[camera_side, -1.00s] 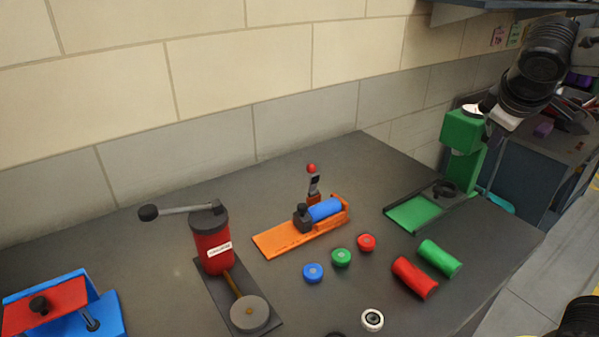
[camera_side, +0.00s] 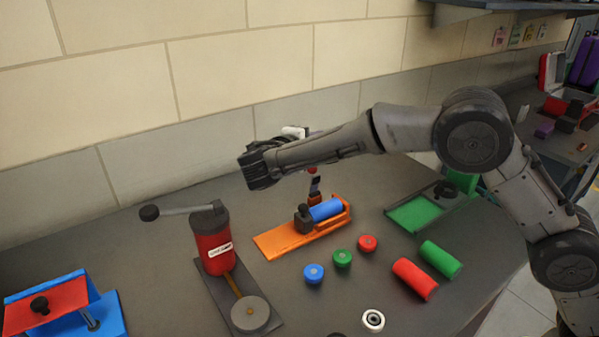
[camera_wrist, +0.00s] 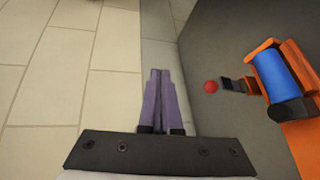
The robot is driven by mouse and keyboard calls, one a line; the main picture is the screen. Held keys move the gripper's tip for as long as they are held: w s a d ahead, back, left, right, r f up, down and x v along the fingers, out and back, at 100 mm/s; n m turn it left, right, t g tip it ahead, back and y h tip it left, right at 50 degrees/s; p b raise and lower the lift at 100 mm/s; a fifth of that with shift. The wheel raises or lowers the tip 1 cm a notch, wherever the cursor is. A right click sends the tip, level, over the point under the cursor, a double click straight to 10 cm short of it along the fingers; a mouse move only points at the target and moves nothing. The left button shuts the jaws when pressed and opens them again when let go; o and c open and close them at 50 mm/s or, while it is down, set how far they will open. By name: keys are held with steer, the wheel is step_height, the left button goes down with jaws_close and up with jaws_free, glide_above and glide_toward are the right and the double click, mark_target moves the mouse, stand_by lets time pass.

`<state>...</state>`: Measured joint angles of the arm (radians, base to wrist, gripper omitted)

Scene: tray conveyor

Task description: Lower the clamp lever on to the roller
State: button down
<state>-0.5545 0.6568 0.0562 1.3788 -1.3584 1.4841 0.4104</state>
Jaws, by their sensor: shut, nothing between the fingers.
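The clamp lever (camera_side: 315,187) stands raised behind the orange fixture (camera_side: 275,240), its red knob just below my forearm in the side view. The lever also shows in the wrist view (camera_wrist: 232,85), with its red knob (camera_wrist: 210,87) towards my fingers. The blue roller (camera_side: 326,209) lies in the fixture and shows in the wrist view (camera_wrist: 275,72). My gripper (camera_wrist: 161,75) is shut and empty, its purple fingers to the left of the red knob and apart from it. My arm hides the fingers in the side view.
A red cylinder press (camera_side: 212,250) with a long handle stands left of the fixture. Blue, green and red caps (camera_side: 342,258) lie in front. Red and green rollers (camera_side: 440,259) lie at the right. A green fixture (camera_side: 415,212) stands behind them. The wall is close behind.

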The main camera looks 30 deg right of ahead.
mark_target(313, 180)
steer(key=a+f+n+t, duration=0.1)
steer(key=a+f+n, duration=0.2)
steer(key=a+f, duration=0.5)
steer(key=shift+f+y, duration=0.4)
steer(key=shift+f, duration=0.45)
steer(key=shift+w+a, duration=0.1)
steer(key=x, duration=1)
